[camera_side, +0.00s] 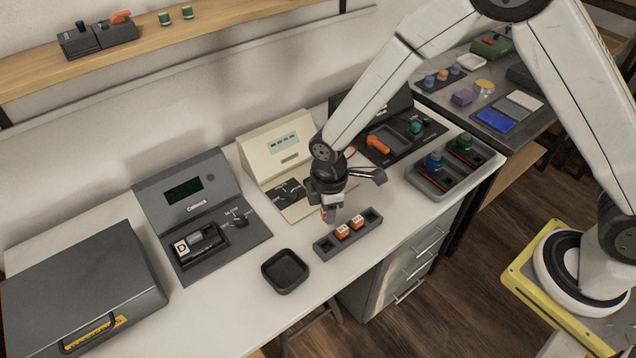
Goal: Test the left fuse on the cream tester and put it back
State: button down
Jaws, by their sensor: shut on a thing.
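The cream tester (268,153) stands on the white bench, with a small display on its sloped face and a dark dial area at its base. My gripper (331,214) is over the front right of its base plate, shut on an orange fuse (323,215) that is mostly hidden by the fingers. Just in front is a dark fuse rack (333,252). Two orange fuses, a left one (342,232) and a right one (357,222), sit in its middle slots. Its left end slot and right end slot look empty. The tester's socket cannot be made out behind my gripper.
A square black tray (285,271) lies left of the rack. A grey tester (190,190) with a block marked D is further left, beside a grey case (85,285).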

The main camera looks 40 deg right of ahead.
jog(key=shift+f, duration=3.55)
jog(key=shift+f, duration=1.7)
dwell(2.2)
jog(key=shift+c, duration=1.9)
grip_release()
